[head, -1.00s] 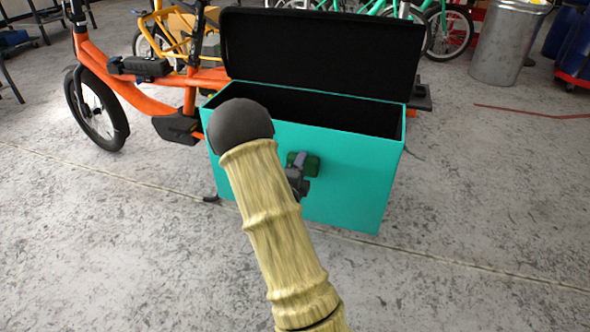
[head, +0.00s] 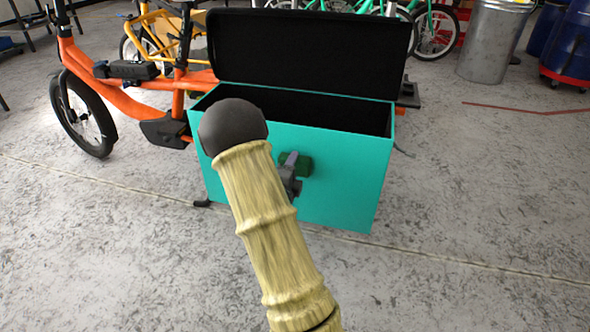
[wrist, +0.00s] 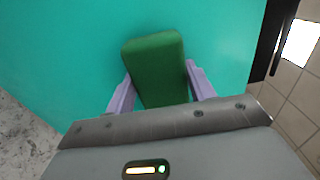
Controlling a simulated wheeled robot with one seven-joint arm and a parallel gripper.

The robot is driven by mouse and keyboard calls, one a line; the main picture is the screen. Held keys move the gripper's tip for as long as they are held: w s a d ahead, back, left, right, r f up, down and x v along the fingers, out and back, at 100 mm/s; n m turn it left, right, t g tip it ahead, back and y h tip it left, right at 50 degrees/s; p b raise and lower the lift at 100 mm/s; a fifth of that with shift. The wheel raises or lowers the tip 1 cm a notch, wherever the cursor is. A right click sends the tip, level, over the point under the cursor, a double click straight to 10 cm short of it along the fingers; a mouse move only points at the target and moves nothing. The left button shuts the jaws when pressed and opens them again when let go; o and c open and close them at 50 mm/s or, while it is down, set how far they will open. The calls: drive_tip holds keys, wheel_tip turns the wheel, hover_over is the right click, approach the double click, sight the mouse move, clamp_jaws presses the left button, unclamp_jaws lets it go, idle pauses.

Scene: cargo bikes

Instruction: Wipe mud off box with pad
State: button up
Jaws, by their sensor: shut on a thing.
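The teal box (head: 345,180) stands on the cargo bike with its black lid (head: 310,50) raised. Its teal face also fills much of the wrist view (wrist: 60,60). My gripper (wrist: 160,85) is shut on a dark green pad (wrist: 155,55), with one pale finger on each side. In the head view the pad (head: 304,166) is at the middle of the box's front face. I cannot tell whether it touches the face. No mud shows on the visible parts of the box; my arm and the pad hide part of the front.
The orange cargo bike (head: 135,95) stands behind and left of the box. A metal bin (head: 492,40) and blue drums (head: 572,40) are at the back right. Other bikes stand behind. The concrete floor (head: 480,200) right of the box is clear.

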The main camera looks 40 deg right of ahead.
drive_tip(key=shift+w+a, duration=1)
drive_tip(key=shift+w, duration=0.1)
drive_tip(key=shift+w+a+b, duration=0.25)
drive_tip(key=shift+w+a, duration=0.2)
drive_tip(key=shift+w, duration=0.25)
drive_tip(key=shift+w+a+b, duration=0.25)
drive_tip(key=shift+w+a, duration=0.2)
drive_tip(key=shift+w, duration=0.2)
drive_tip(key=shift+w, duration=0.1)
drive_tip(key=shift+w+a, duration=1.1)
drive_tip(key=shift+w, duration=0.05)
drive_tip(key=shift+b, duration=0.3)
